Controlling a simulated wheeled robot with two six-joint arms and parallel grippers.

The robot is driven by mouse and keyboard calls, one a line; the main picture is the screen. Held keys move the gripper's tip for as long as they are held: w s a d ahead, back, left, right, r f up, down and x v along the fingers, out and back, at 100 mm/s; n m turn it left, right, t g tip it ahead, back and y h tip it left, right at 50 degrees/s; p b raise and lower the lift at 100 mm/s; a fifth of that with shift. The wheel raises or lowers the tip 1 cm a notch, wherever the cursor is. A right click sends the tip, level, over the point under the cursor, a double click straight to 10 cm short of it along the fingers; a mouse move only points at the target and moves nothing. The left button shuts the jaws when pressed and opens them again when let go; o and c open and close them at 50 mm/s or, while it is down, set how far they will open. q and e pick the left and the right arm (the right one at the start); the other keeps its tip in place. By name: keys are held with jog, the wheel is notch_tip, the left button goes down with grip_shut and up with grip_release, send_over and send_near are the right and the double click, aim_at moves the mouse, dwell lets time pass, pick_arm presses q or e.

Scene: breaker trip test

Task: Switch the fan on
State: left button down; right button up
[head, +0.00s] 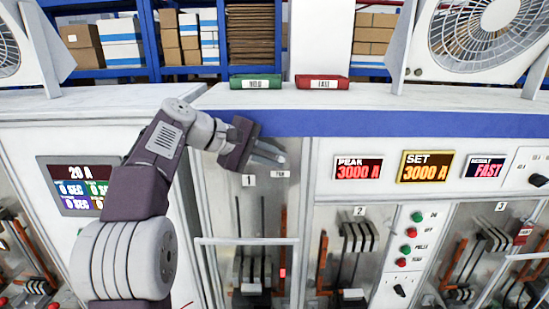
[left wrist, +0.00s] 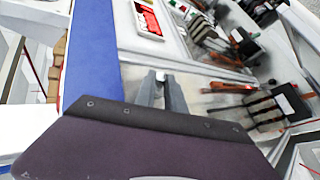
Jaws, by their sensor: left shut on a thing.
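My left gripper (head: 270,154) reaches in from the left to the front of bay 1, just above a small label (head: 280,174) that seems to read FAN. In the left wrist view its two grey fingers (left wrist: 161,88) are close together on a small pale piece (left wrist: 160,77) at their tips, probably the fan switch. The gripper hides most of the switch in the head view. A large white fan (head: 490,35) stands on top of the cabinet at the right, and part of another fan (head: 8,45) shows at the left edge. My right gripper is not in view.
A blue strip (head: 400,123) runs along the cabinet's top edge. Green (head: 256,82) and red (head: 323,82) trays lie on top. PEAK (head: 358,170) and SET (head: 425,167) displays read 3000 A. Bays with breakers and a push-button panel (head: 408,240) lie below.

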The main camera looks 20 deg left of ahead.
pick_arm(q)
jog(key=shift+f, duration=0.15)
jog(key=c, duration=1.6)
grip_release()
jog(key=shift+o, duration=0.7)
jog(key=shift+w, duration=0.15)
jog(key=v, duration=0.9)
jog(key=shift+w, duration=0.1)
